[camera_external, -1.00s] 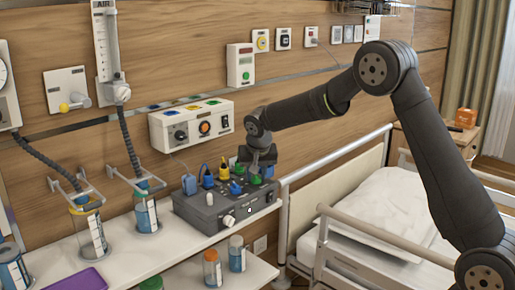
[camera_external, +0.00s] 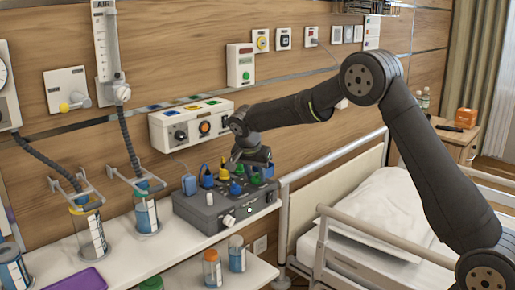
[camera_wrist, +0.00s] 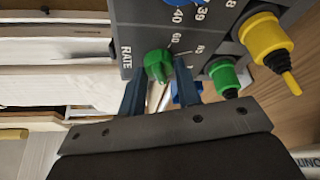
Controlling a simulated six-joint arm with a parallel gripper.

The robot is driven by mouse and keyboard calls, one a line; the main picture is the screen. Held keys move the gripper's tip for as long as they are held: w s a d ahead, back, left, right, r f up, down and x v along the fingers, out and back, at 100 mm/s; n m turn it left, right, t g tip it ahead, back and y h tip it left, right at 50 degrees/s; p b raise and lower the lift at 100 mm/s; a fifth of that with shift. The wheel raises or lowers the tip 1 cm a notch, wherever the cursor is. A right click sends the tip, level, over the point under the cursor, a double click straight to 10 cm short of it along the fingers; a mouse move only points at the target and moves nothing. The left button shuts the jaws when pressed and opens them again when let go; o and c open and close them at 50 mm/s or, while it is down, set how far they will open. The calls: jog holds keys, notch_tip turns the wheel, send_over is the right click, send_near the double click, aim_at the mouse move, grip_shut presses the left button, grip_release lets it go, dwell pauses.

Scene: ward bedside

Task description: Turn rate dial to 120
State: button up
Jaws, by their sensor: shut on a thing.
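The grey control box (camera_external: 205,216) stands on the white shelf in the external view, with coloured knobs and plugs on top. In the wrist view the green rate dial (camera_wrist: 158,65) sits beside the printed word RATE, with 60 and other partly hidden numbers around it. My gripper (camera_wrist: 160,84) has one finger on each side of this dial and is shut on it. The dial's exact setting is too small to read. In the external view my gripper (camera_external: 250,160) is over the box's back part, and its fingers are largely hidden.
A yellow plug (camera_wrist: 265,37) and a green plug (camera_wrist: 222,74) stand close to the dial, right of my fingers. A blue knob (camera_wrist: 185,3) is above it. The bed rail (camera_external: 340,165) is to the right.

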jog(key=shift+s, duration=0.1)
jog(key=o, duration=1)
jog(key=shift+c, duration=0.2)
jog(key=v, duration=1.7)
jog(key=shift+r, duration=0.15)
jog(key=x, duration=1.7)
